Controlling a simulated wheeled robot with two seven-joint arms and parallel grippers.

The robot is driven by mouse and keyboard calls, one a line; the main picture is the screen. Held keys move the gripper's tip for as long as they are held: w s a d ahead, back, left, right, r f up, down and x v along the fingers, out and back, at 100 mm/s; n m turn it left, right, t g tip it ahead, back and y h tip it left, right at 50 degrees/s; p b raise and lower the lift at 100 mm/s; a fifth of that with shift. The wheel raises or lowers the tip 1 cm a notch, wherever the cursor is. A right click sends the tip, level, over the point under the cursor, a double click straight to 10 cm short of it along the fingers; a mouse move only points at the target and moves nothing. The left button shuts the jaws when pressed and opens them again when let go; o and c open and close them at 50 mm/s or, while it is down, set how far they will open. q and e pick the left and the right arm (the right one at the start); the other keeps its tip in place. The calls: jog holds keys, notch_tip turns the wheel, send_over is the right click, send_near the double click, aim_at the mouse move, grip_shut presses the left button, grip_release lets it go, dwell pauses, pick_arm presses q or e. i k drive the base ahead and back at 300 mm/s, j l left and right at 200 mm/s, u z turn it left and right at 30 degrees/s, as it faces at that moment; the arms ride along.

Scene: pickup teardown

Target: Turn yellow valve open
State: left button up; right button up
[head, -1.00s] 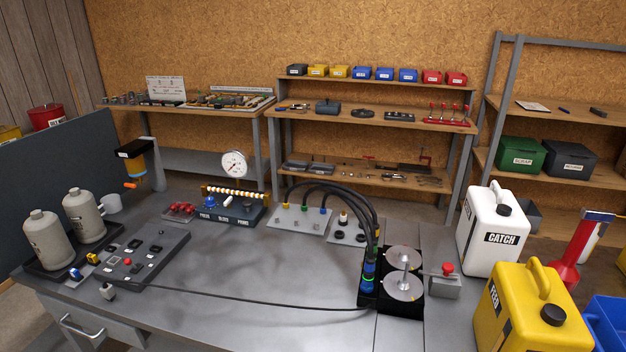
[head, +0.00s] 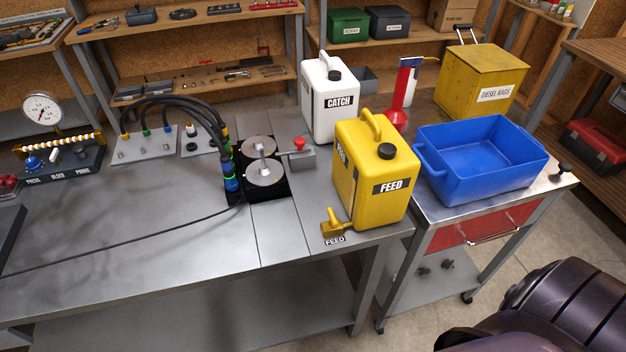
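A yellow valve (head: 331,223) sits low at the front left foot of the yellow FEED jug (head: 377,170), near the front edge of the grey bench, with a FEED label just below it. Its handle stands up at a slant; I cannot tell from this view whether it is open or closed. The jug is upright with a black cap. Neither of my grippers shows in the head view; only a dark part of my own arm or body is at the lower right.
The white CATCH jug (head: 331,98) stands behind the yellow one. A blue bin (head: 480,160) is on a cart to the right. A black unit with two round plates (head: 264,173) and hoses is to the left. The bench's (head: 140,235) front left is mostly clear.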

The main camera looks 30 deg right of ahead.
aim_at(334, 222)
jog(key=l+z, duration=0.1)
jog(key=z, duration=0.35)
jog(key=i+l+z, duration=0.1)
jog(key=z, duration=0.4)
